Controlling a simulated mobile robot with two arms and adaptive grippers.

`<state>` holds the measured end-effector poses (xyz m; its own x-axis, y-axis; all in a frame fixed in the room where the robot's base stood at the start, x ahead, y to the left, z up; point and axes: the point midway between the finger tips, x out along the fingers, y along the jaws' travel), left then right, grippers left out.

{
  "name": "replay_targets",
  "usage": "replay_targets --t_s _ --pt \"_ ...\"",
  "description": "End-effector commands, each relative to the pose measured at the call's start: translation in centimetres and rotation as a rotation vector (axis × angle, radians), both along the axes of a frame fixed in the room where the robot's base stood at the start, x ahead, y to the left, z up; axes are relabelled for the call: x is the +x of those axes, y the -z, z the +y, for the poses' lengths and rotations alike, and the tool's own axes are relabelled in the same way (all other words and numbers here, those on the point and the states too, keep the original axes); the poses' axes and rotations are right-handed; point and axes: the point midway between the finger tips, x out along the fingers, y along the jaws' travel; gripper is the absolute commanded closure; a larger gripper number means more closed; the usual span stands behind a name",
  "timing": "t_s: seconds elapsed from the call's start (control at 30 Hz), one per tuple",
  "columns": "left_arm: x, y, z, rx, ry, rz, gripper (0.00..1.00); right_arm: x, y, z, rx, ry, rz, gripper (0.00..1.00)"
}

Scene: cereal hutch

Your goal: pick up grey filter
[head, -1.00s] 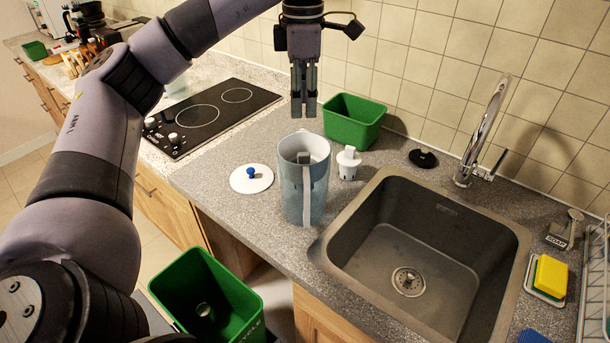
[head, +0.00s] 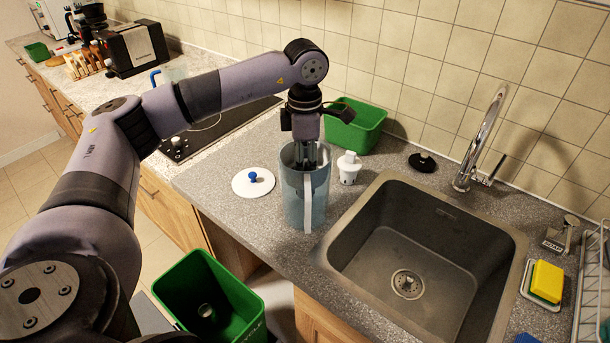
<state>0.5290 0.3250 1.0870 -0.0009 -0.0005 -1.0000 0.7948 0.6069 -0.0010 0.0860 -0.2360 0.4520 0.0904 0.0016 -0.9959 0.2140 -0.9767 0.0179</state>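A translucent blue-grey pitcher (head: 318,205) with a pale handle stands upright on the counter, its top open. My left gripper (head: 306,163) points straight down into the pitcher's mouth, with its fingertips below the rim. The grey filter is not clearly visible now; the gripper and pitcher hide the inside, where a grey piece showed earlier. I cannot tell whether the fingers touch or hold it. A white filter (head: 349,168) stands on the counter just right of the pitcher. The white lid (head: 240,186) with a blue knob lies to the left. My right gripper is not in view.
A green box (head: 357,130) stands behind the pitcher, near the tiled wall. The sink (head: 345,262) with its tap (head: 480,140) is to the right. A black stopper (head: 422,162) lies behind the sink. A green bin (head: 175,285) stands below the counter's front edge.

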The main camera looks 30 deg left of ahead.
Motion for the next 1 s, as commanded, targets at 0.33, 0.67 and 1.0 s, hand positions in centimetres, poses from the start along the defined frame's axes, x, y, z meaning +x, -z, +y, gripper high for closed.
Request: replay_targets --t_s 0.33,0.67,1.0 --pt "0.01 0.27 0.0 0.0 0.0 -0.001 0.72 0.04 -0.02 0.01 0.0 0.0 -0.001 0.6" --pt "0.02 0.24 -0.01 0.0 0.0 -0.001 0.94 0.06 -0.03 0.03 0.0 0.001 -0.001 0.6" --pt "0.03 0.23 -0.02 0.0 0.0 -0.001 1.0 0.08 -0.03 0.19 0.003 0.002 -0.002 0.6"
